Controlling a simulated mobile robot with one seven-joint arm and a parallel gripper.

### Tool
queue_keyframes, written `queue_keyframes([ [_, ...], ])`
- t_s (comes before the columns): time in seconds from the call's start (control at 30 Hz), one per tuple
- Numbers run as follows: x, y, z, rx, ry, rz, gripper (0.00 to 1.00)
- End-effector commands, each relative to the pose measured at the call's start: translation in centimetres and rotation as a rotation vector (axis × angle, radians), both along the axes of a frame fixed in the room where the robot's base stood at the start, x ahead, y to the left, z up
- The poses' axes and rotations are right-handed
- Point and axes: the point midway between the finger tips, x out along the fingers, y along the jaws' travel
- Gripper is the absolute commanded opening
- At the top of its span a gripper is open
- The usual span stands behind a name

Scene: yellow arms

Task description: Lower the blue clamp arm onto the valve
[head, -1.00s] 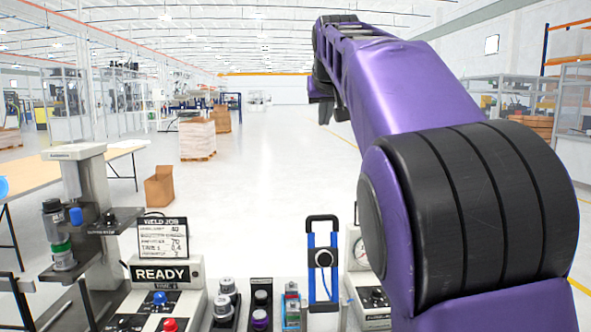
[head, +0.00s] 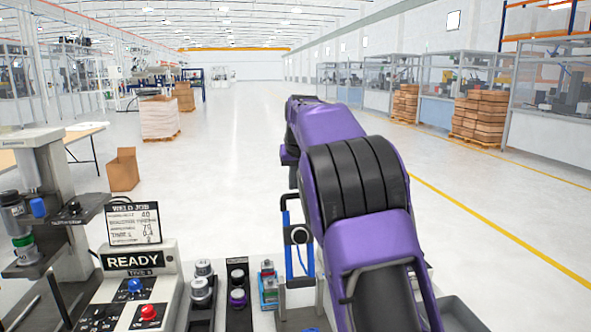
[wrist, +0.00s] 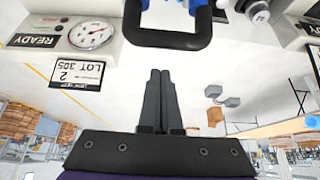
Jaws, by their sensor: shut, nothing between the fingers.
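The blue clamp arm (head: 286,253) stands upright at the far side of the bench, a blue frame with a black bar across its top. In the wrist view, its black U-shaped handle (wrist: 168,40) and blue side bars are at the top middle. My gripper (wrist: 160,72) is shut and empty. Its fingertips point at the handle bar, with a small gap visible in the picture. In the head view my purple arm hides the gripper and the clamp's right side. A round dark part with a pale rim shows within the blue frame. I cannot identify the valve.
A READY control box (head: 138,262) with blue and red buttons, a job sign (head: 134,222) and a grey stand (head: 62,190) occupy the left. Several knobs stand between box and clamp. A dial gauge (wrist: 91,35) is beside the clamp in the wrist view. Open floor lies beyond.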

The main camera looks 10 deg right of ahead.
Motion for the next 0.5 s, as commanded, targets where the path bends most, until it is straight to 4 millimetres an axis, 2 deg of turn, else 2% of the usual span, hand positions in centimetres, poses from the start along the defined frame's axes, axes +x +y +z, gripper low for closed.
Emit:
queue_keyframes([
  [0.03, 0.6, -0.1, -1.2, -0.002, 0.004, -0.001, 0.0],
  [0.07, 0.6, 0.0, -1.4, -0.001, 0.002, -0.001, 0.0],
  [0.1, -0.2, 0.1, -0.9, 0.0, -0.004, 0.0, 0.0],
  [0.3, -2.5, 0.0, -0.6, 0.001, -0.001, -0.001, 0.0],
  [0.5, -3.3, 0.0, -0.4, 0.001, -0.002, -0.001, 0.0],
])
